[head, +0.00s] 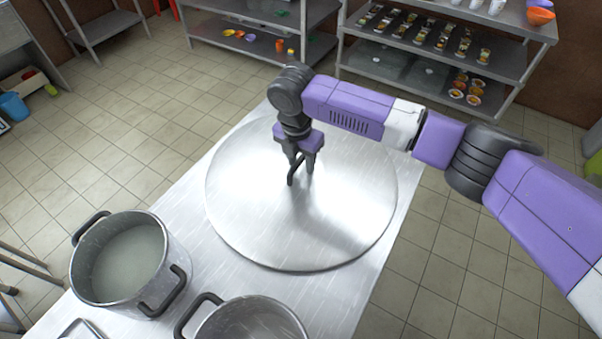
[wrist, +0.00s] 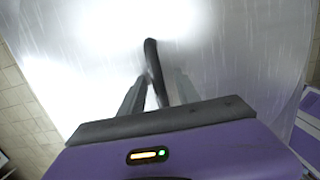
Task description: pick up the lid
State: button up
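The lid (head: 350,215) is a large, round, shiny metal disc that looks to lie flat on the metal table. Its thin black handle (head: 291,181) stands up near the middle. In the wrist view the lid (wrist: 235,60) fills most of the background, and the handle (wrist: 151,55) rises between my fingers. My gripper (head: 302,172) points down over the handle, with one finger on each side. In the wrist view the fingers of my gripper (wrist: 160,82) are apart, with a visible gap beside the handle. The fingertips' exact contact is hard to see.
A pot (head: 160,240) with pale liquid stands at the left of the table (head: 215,260). A second pot (head: 250,320) is at the front edge of view, close to the lid. Shelves (head: 440,50) with small food cups stand behind. Tiled floor surrounds the table.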

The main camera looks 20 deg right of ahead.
grip_shut()
jog(key=shift+r, duration=0.1)
dwell(1.2)
